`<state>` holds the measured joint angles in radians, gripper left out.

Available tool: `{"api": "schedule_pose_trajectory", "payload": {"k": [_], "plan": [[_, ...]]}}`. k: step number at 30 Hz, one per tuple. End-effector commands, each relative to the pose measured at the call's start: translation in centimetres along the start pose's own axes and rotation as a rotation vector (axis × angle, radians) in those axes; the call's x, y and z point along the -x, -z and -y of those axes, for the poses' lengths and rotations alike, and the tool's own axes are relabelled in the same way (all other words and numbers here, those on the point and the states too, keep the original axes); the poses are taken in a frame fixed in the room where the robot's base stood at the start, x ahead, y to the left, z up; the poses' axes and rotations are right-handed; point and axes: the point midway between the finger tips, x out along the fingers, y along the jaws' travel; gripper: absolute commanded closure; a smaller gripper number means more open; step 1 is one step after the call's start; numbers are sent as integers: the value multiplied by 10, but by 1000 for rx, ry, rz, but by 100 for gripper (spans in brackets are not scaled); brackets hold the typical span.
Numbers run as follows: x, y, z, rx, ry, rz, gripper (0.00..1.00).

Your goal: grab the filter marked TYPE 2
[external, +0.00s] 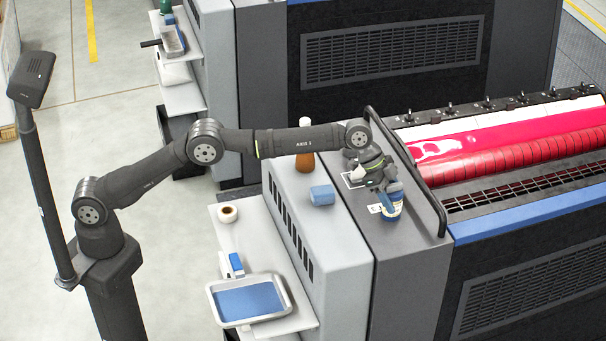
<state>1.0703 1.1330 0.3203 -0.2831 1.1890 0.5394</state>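My gripper (382,183) points down over the top of the dark grey machine panel (412,243). A blue and white object (389,206) is directly below it, at the fingertips. I cannot tell whether the fingers hold it or only meet it in the picture. A blue cylinder (322,195) lies on the light grey cabinet top to the left. No TYPE 2 marking is readable on either, so I cannot tell which is the filter so marked.
A dark rail (408,172) runs along the panel, beside red rollers (510,150). A shelf at lower left holds a tape roll (228,213), a blue-white item (235,264) and a blue-lined tray (287,309).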

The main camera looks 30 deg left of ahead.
Motion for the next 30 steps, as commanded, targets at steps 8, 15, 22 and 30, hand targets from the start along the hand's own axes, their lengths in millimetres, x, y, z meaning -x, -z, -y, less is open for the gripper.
{"api": "schedule_pose_trajectory", "payload": {"k": [8,15,22,30], "plan": [[0,0,0,0,0,0,74],[4,2,0,0,0,-1,74],[20,13,0,0,1,-2,74],[40,25,-8,-1,0,0,74]]}}
